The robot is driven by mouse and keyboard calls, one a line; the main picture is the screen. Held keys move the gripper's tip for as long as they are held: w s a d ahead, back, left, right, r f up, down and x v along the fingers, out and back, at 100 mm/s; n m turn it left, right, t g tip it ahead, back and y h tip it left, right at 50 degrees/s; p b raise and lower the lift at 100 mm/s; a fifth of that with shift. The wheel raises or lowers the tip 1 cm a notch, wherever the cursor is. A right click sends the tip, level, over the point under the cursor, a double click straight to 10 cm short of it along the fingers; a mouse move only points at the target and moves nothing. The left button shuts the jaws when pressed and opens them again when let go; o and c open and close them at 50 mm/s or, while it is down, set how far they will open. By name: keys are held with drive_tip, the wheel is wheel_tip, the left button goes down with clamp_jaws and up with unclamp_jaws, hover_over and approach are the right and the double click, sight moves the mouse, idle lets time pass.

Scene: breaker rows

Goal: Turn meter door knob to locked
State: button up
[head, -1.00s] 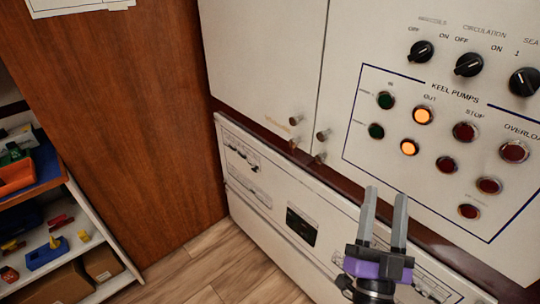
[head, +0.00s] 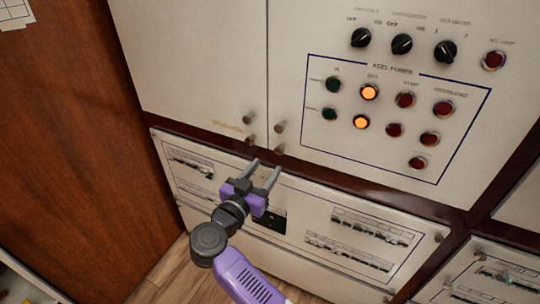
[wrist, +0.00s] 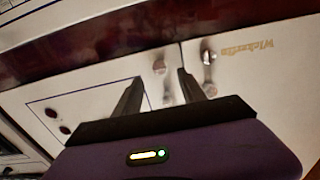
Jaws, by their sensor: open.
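Small metal knobs sit at the lower corners of two white cabinet doors, on either side of the seam. The left door has an upper knob (head: 249,118) and a lower knob (head: 250,140); the right door has an upper knob (head: 279,126) and a lower knob (head: 278,149). I cannot tell which is the meter door knob, or its setting. My gripper (head: 265,167) is open and empty, its fingertips just below the knobs in the head view. In the upside-down wrist view, blurred knobs (wrist: 207,56) show between and beside the fingers (wrist: 160,80).
The right door carries black rotary switches (head: 402,44) and a boxed group of lamps and buttons, two lit orange (head: 361,122). Below is a breaker panel (head: 330,225) behind my arm. A brown wood wall (head: 80,150) stands at left.

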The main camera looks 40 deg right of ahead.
sight(278, 152)
drive_tip(key=x, duration=0.7)
drive_tip(key=shift+d, duration=0.15)
clamp_jaws()
